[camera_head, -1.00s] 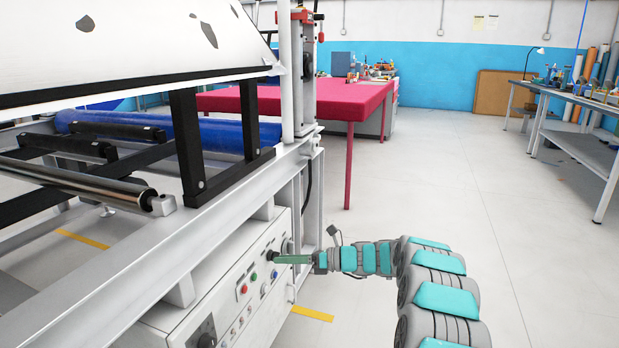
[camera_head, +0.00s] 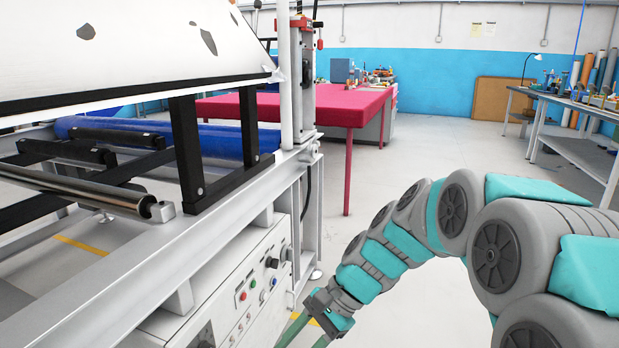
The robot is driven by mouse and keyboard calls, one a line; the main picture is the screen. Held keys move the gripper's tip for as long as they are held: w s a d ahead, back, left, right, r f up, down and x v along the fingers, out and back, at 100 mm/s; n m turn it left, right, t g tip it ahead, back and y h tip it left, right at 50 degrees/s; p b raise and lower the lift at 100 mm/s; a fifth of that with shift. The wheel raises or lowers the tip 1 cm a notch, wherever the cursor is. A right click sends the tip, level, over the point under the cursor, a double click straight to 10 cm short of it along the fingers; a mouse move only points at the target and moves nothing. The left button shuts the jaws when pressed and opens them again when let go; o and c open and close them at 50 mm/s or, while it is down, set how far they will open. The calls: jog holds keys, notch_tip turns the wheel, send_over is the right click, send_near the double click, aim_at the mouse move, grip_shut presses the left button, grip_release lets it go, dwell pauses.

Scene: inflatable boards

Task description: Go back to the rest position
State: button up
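My arm comes in from the right edge and bends down to my gripper (camera_head: 307,338) at the bottom middle of the head view. Two green fingers show, spread apart, with their tips cut off by the lower frame edge. Nothing is visible between them. My gripper is in front of and below the machine's control panel (camera_head: 232,297), apart from the dark knob (camera_head: 272,263) on it.
The large grey machine frame (camera_head: 240,195) with rollers and a white sheet (camera_head: 150,50) fills the left. A red table (camera_head: 350,108) stands behind it. A workbench (camera_head: 575,110) is at the right. The floor (camera_head: 455,140) between them is clear.

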jog(key=s+d+f+n+h, duration=0.1)
jog(key=s+d+n+h, duration=0.3)
jog(key=s+d, duration=0.5)
jog(key=s+d+f+n+t+h, duration=0.1)
jog(key=s+d+n+h, duration=0.2)
jog(key=s+d, duration=0.6)
jog(key=s+n, duration=0.2)
jog(key=s, duration=0.1)
jog(key=shift+f+h, duration=0.4)
jog(key=shift+s, duration=0.1)
